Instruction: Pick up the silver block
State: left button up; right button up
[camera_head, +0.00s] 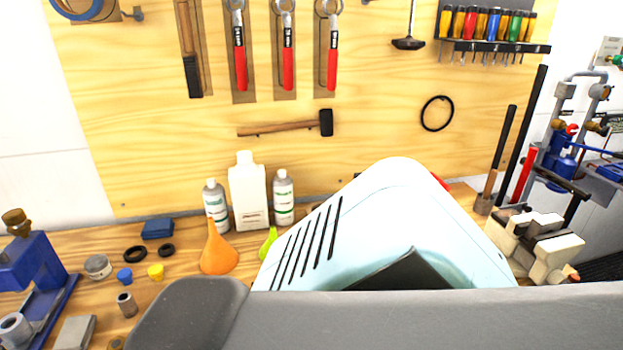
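A silver-grey block (75,333) lies on the wooden bench at the lower left, cut off by the bottom edge of the view. It sits just right of a blue vise-like tool (38,262). Neither gripper shows in the head view. A large pale-blue and dark grey part, apparently my own arm, fills the lower middle and right and hides much of the bench. Nothing is seen touching the block.
Near the block are a small metal cylinder (127,305), a blue cap (124,276), a yellow cap (156,272) and a round tin (98,267). An orange funnel (217,252) and white bottles (249,192) stand behind, before a wooden tool board (330,160).

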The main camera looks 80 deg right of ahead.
aim_at(546, 224)
jog(key=l+z, duration=0.1)
jog(key=z, duration=1.4)
jog(key=j+z, duration=0.1)
jog(key=z, duration=2.4)
